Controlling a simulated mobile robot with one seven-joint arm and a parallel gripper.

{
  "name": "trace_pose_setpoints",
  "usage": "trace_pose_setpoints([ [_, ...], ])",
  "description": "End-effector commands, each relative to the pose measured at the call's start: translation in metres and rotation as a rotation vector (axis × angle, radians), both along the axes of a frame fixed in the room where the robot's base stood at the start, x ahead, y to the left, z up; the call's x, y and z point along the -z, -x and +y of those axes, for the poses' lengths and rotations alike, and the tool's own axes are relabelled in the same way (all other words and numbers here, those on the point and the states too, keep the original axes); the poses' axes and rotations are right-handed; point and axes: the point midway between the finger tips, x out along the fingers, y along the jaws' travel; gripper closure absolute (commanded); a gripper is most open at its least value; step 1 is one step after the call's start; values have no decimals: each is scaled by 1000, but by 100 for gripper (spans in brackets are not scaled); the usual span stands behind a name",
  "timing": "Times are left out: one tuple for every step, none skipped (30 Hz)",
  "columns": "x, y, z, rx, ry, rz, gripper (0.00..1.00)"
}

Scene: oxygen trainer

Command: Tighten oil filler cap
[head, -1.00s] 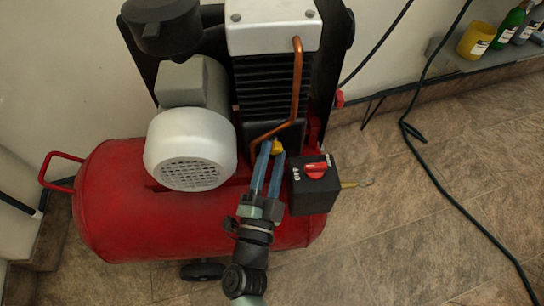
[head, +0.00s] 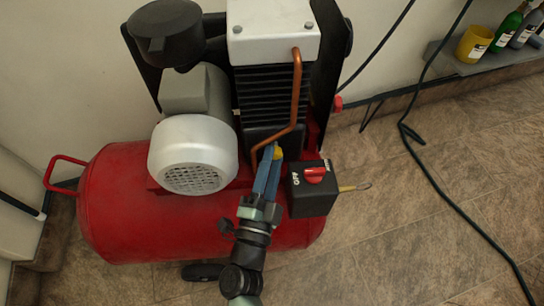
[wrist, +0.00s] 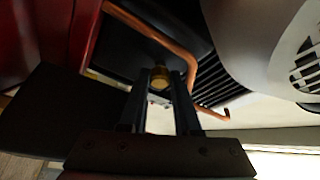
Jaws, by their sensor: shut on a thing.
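The oil filler cap (head: 278,153) is a small yellow knob low on the front of the black compressor block, beside the copper pipe. In the wrist view the cap (wrist: 159,79) sits between my two fingertips. My gripper (head: 273,152) reaches it from the front with its blue fingers. It also shows in the wrist view (wrist: 160,76), with the fingers closed in on both sides of the cap. The fingers hide part of the cap in the head view.
The copper pipe (head: 297,95) bends close beside the fingers. A black switch box (head: 312,196) with a red knob stands just right of them. The motor (head: 193,155) is on the left, above the red tank (head: 118,215). Floor on the right is mostly clear, apart from a cable.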

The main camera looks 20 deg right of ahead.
Motion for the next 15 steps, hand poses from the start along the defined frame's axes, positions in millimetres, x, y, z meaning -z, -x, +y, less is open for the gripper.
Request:
trace_pose_setpoints([
  [-5,0,1,0,-34,-6,100],
  [-6,0,1,0,-56,-13,100],
  [-7,0,1,0,-88,-23,100],
  [-7,0,1,0,-112,-30,100],
  [-8,0,1,0,-138,-37,100],
  [-9,0,2,0,-173,-47,100],
  [-9,0,2,0,-200,-55,100],
  [-9,0,2,0,-228,-62,100],
  [-10,0,2,0,-263,-73,100],
  [-10,0,2,1,-291,-81,100],
  [-10,0,2,1,-317,-89,100],
  [-10,0,2,1,-353,-99,100],
  [-10,0,2,2,-379,-106,100],
  [-10,0,2,1,-405,-113,100],
  [-11,0,2,2,-438,-122,100],
])
